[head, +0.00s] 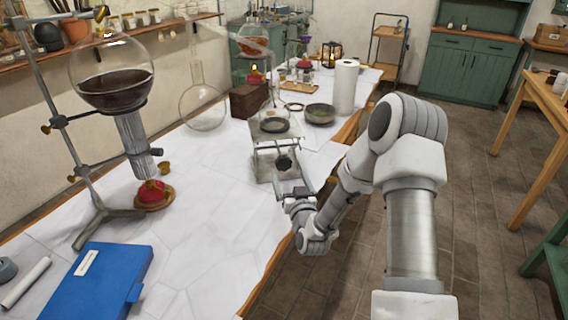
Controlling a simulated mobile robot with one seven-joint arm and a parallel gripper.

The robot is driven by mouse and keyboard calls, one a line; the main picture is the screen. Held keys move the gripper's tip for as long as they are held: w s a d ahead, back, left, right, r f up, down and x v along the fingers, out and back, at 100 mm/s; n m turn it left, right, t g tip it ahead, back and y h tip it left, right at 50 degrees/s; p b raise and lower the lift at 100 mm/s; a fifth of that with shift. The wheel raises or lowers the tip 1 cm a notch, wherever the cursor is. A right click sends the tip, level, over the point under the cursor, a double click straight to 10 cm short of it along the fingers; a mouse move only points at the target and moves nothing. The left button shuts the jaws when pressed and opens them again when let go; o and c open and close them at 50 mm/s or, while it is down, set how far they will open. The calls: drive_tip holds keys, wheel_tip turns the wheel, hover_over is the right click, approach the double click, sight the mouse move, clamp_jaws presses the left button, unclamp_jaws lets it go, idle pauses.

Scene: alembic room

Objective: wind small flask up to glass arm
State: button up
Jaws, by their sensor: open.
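The small flask (271,108) is clear glass and stands upright on the top plate of a metal lab jack (262,134). A dark round knob (284,163) is on the jack's near side. My gripper (288,181) is open, just in front of and slightly below the knob. I cannot tell whether its fingers touch the knob. The gap between the arm's end and the small flask is hard to judge.
The large flask holds dark liquid on a metal stand at left. A blue folder (98,283) lies on the white table (205,235) in front. A dark bowl (320,113) and paper towel roll (346,88) stand behind the jack. Open floor lies to the right.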

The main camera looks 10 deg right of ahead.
sight(285, 164)
drive_tip(key=w, duration=0.8)
drive_tip(key=shift+a, duration=0.2)
drive_tip(key=shift+c, duration=0.2)
drive_tip(key=c, duration=1.3)
drive_tip(key=shift+c, duration=0.2)
drive_tip(key=shift+f+b, duration=0.1)
drive_tip(key=shift+b, duration=0.3)
